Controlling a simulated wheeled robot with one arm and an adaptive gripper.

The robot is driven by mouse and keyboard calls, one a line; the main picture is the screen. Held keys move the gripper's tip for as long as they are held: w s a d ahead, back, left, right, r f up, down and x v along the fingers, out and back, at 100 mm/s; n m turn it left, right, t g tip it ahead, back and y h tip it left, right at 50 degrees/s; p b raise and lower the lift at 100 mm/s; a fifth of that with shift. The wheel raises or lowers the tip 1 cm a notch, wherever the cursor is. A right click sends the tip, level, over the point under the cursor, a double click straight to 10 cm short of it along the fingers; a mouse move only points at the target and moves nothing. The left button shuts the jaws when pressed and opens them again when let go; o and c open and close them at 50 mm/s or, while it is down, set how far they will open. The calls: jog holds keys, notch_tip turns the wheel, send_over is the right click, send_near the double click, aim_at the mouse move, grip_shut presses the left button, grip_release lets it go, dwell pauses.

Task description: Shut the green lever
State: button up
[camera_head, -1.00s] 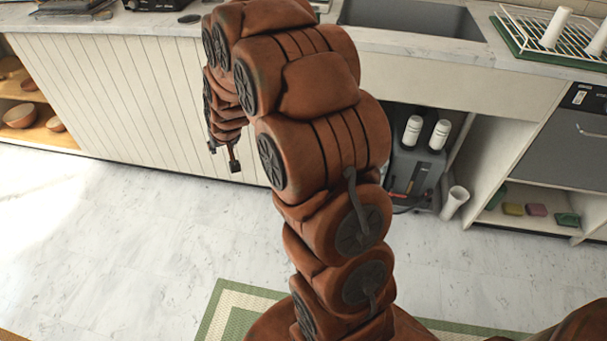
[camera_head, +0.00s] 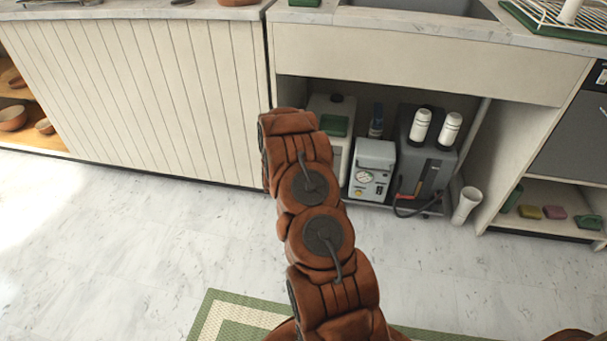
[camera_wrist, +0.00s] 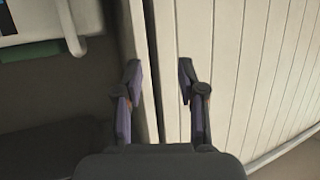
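I cannot pick out a green lever for certain in either view. In the open bay under the sink, a flat green part (camera_head: 335,125) shows on a pale box (camera_head: 333,105), partly hidden behind my arm; I cannot tell if it is the lever. In the wrist view, a dark green strip (camera_wrist: 30,51) lies at the upper left, below a pale body. My gripper (camera_wrist: 160,80) is open and empty, its fingertips apart in front of the pale cabinet panels. In the head view my gripper is hidden behind my arm.
In the bay stand a grey gauge box (camera_head: 373,168) and a dark unit (camera_head: 425,160) with two white cylinders and a hose. A white tube (camera_head: 466,204) leans beside them. A slatted cabinet (camera_head: 150,95) closes the left side.

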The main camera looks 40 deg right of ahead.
jog(key=s+d+f+m+t+h+b, duration=0.1)
jog(key=s+d+f+h+b, duration=0.2)
jog(key=f, duration=0.4)
jog(key=s+d+f+h+b, duration=0.2)
jog(key=s+d+f+b, duration=0.15)
jog(key=d+f, duration=0.35)
jog(key=shift+f+b+x, duration=0.2)
jog(key=shift+b+x, duration=0.35)
jog(key=shift+x, duration=1)
jog(key=shift+f+b+x, duration=0.15)
jog(key=shift+b+x, duration=0.4)
jog(key=shift+x, duration=1.05)
jog(key=shift+w+a, duration=0.15)
grip_shut()
jog(key=shift+r, duration=0.1)
